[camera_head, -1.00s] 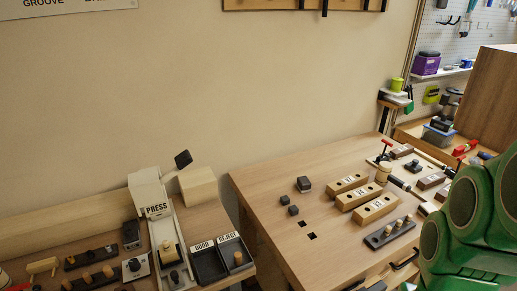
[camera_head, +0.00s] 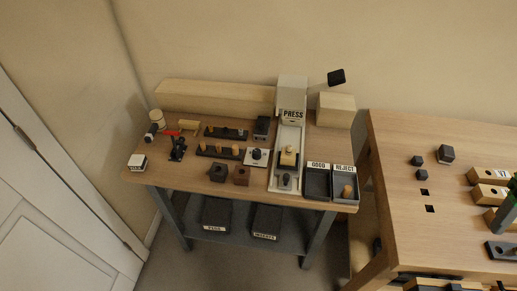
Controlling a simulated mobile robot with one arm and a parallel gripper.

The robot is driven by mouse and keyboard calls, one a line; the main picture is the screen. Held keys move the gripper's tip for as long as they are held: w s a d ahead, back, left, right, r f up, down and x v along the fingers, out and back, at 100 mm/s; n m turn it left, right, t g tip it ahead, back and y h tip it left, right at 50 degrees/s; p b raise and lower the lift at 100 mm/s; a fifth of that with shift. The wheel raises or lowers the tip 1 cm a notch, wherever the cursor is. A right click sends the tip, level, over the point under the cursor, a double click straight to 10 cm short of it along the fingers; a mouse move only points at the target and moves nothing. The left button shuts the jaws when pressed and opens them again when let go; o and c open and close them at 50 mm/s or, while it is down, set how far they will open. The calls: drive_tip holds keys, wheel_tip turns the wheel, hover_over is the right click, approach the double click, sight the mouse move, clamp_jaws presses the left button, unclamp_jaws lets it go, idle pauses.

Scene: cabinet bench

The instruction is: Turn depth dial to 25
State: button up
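A black dial knob on a white plate (camera_head: 257,157) sits on the left bench, just left of the press; it may be the depth dial. Its markings are too small to read, so its setting cannot be told. The white press (camera_head: 291,100) stands at the back of this bench, labelled PRESS, with a black-ended lever at its upper right. Another small dark knob (camera_head: 286,179) sits at the front of the press's pale track.
GOOD tray (camera_head: 318,196) and REJECT tray (camera_head: 336,183) stand right of the press, with a wooden piece in REJECT. Peg strips (camera_head: 219,154) and dark blocks (camera_head: 217,174) lie left of the dial. A second bench (camera_head: 395,215) stands right across a gap. Floor shows in front.

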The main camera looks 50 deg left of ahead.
drive_tip(key=w+a+f+n+t+h, duration=0.1)
drive_tip(key=w+a+f+n+t, duration=0.1)
drive_tip(key=w+a+n, duration=0.65)
drive_tip(key=w+a+f+n+t+h, duration=0.1)
drive_tip(key=w+a+f+n, duration=0.15)
drive_tip(key=a, duration=1.15)
drive_tip(key=n+y, duration=0.4)
drive_tip(key=n, duration=1.4)
hover_over(257, 151)
drive_tip(key=w, duration=0.1)
drive_tip(key=shift+g, duration=0.3)
drive_tip(key=f, duration=1.6)
drive_tip(key=shift+d+f, duration=0.3)
drive_tip(key=shift+f, duration=0.1)
drive_tip(key=shift+s+a+f+n, duration=0.1)
drive_tip(key=shift+s+a+n, duration=0.25)
drive_tip(key=shift+s+n, duration=0.1)
drive_tip(key=shift+f, duration=3.9)
